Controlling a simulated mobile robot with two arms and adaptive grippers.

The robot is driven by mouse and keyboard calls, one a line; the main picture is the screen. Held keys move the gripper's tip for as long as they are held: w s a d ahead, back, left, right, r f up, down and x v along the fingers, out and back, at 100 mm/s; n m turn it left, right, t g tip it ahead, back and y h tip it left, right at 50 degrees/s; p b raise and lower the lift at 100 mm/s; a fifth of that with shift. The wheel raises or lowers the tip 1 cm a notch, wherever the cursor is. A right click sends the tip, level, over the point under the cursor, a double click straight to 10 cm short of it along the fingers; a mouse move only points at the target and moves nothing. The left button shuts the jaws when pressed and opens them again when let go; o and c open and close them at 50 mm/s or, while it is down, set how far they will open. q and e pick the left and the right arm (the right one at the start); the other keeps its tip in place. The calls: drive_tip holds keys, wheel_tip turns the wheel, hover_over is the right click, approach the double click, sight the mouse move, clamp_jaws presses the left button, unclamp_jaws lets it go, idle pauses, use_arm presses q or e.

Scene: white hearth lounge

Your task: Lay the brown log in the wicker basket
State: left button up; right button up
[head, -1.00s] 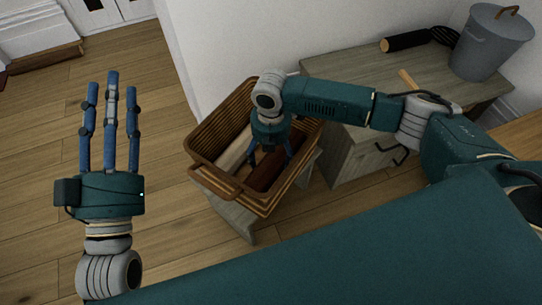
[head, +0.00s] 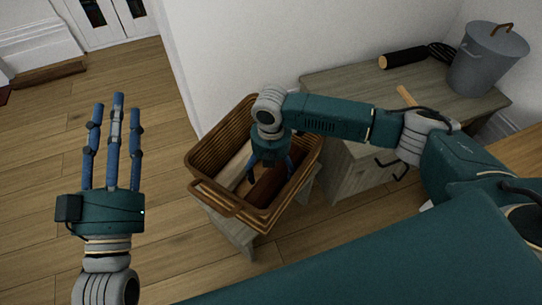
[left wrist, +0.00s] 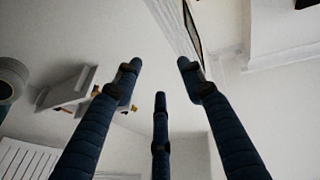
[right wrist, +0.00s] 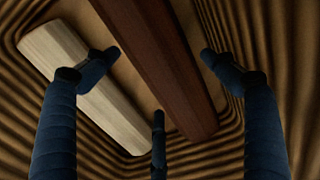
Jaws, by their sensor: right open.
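The dark brown log (head: 265,190) lies in the wicker basket (head: 213,196), beside a pale log (head: 235,165). In the right wrist view the brown log (right wrist: 158,55) rests lengthwise on the basket floor, with the pale log (right wrist: 85,90) to its left. My right gripper (head: 270,172) points down into the basket over the brown log. Its fingers are spread and hold nothing; they partly hide the log in the head view. My left gripper (head: 116,110) is open and empty, well left of the basket, with its fingers pointing up in the picture.
The basket stands on a low grey wooden stand (head: 232,232). A white wall rises behind.

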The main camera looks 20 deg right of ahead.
sight(271, 171)
wheel_tip(271, 171, up, 6)
drive_tip(key=shift+f+p, duration=0.1)
drive_tip(key=shift+p, duration=1.05)
use_arm(q)
drive_tip(key=s+a+f+g+y, duration=0.1)
drive_tip(key=s+f+g, duration=0.1)
drive_tip(key=f+g, duration=0.2)
drive_tip(key=s+a+f+g+y+p, duration=0.1)
drive_tip(key=f+g, duration=0.3)
drive_tip(key=f, duration=0.7)
drive_tip(key=s+a+f+g+y+p, duration=0.1)
drive_tip(key=s+a+f+g, duration=0.1)
drive_tip(key=f, duration=0.5)
drive_tip(key=shift+s+a+f+g+y, duration=0.35)
drive_tip(key=shift+s+g, duration=0.4)
drive_tip(key=shift+g, duration=0.25)
use_arm(e)
wheel_tip(271, 171, up, 6)
drive_tip(key=shift+f, duration=0.15)
use_arm(q)
drive_tip(key=shift+d, duration=0.1)
